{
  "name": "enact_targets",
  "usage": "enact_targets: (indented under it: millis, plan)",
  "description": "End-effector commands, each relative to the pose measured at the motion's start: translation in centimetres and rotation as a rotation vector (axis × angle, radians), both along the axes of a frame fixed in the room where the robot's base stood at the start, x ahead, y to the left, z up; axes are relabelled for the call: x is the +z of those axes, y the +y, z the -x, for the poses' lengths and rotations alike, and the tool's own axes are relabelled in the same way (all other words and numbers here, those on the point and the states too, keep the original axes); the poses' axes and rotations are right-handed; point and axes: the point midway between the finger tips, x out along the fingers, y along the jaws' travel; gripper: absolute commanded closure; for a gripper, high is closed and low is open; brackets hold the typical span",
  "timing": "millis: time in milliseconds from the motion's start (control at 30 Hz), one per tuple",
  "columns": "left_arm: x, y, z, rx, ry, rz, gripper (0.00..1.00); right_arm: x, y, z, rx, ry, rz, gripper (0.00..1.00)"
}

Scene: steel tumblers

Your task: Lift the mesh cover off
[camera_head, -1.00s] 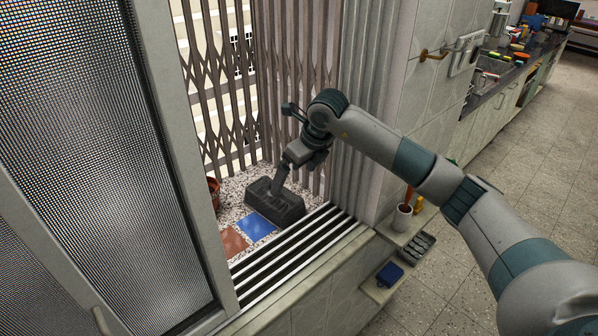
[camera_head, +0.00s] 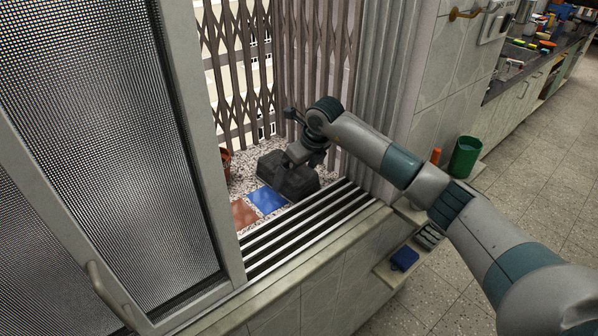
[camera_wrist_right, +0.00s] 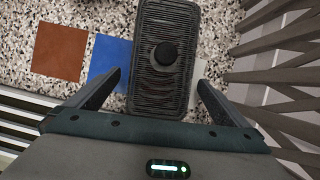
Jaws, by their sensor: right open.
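The mesh cover (camera_head: 272,170) is a dark, long, box-shaped piece on the speckled floor behind the sill. In the right wrist view the cover (camera_wrist_right: 166,20) shows fine ribs and a round black knob (camera_wrist_right: 166,54) on top. My right gripper (camera_wrist_right: 161,77) is open, one finger on each side of the cover's near part. I cannot tell whether the fingers touch it. My left gripper is not in view.
A blue tile (camera_head: 267,200) and a red-brown tile (camera_head: 244,213) lie beside the cover. A folding lattice gate (camera_head: 245,80) stands close behind it. A framed mesh panel (camera_head: 120,130) fills the left. Striped sill rails (camera_head: 300,225) run in front. A low shelf holds a blue box (camera_head: 404,258).

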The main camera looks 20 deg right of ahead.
Motion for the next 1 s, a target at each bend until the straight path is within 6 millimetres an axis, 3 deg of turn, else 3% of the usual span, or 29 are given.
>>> enact_targets:
  millis: [267, 467, 500, 1000]
  plan:
    - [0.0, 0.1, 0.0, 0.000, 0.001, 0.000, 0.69, -0.1, 0.0, 0.0, 0.000, 0.000, 0.000, 0.00]
    - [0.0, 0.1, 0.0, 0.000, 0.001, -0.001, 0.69, -0.1, 0.0, 0.0, 0.000, 0.000, 0.000, 0.43]
    - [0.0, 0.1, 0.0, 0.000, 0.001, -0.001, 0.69, -0.1, 0.0, 0.0, 0.000, 0.000, 0.000, 0.45]
    - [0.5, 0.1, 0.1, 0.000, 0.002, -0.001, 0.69, 1.0, 0.0, 0.0, 0.000, 0.000, 0.000, 0.45]
